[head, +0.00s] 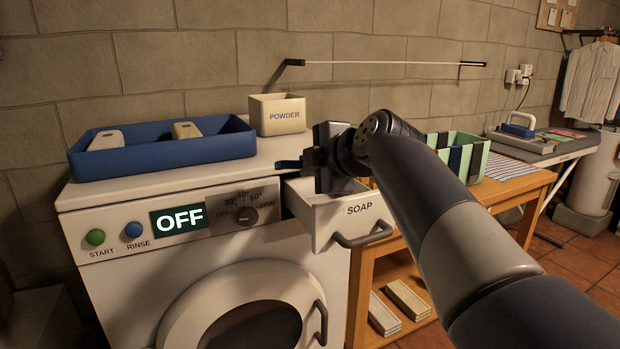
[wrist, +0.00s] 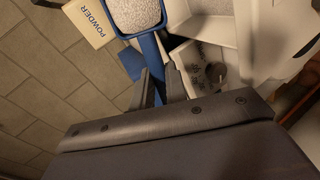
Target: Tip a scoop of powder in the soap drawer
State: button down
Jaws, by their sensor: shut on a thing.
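In the wrist view a blue scoop (wrist: 111,14) holds pale, speckled powder (wrist: 137,13); its far end is cut off by the frame. My gripper (wrist: 162,88) is shut on the scoop's blue handle. In the head view my gripper (head: 318,168) is over the back of the pulled-out white soap drawer (head: 352,226), and only a bit of blue (head: 288,164) shows at its left.
A blue tray (head: 163,153) with two pale blocks sits on the washing machine (head: 100,198), whose display reads OFF. A wall rail (head: 395,63) runs above. A wooden table (head: 507,186) with a striped bin (head: 478,157) stands at right, behind my arm.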

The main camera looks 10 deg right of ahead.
jog(key=shift+f+t+b, duration=0.4)
jog(key=shift+t+b, duration=0.4)
jog(key=shift+b, duration=2.1)
jog(key=shift+s+r+t+b, duration=0.15)
jog(key=shift+t+b, duration=0.25)
jog(key=shift+b, duration=0.7)
jog(key=shift+r, duration=0.1)
notch_tip(320, 180, up, 5)
jog(key=p, duration=0.3)
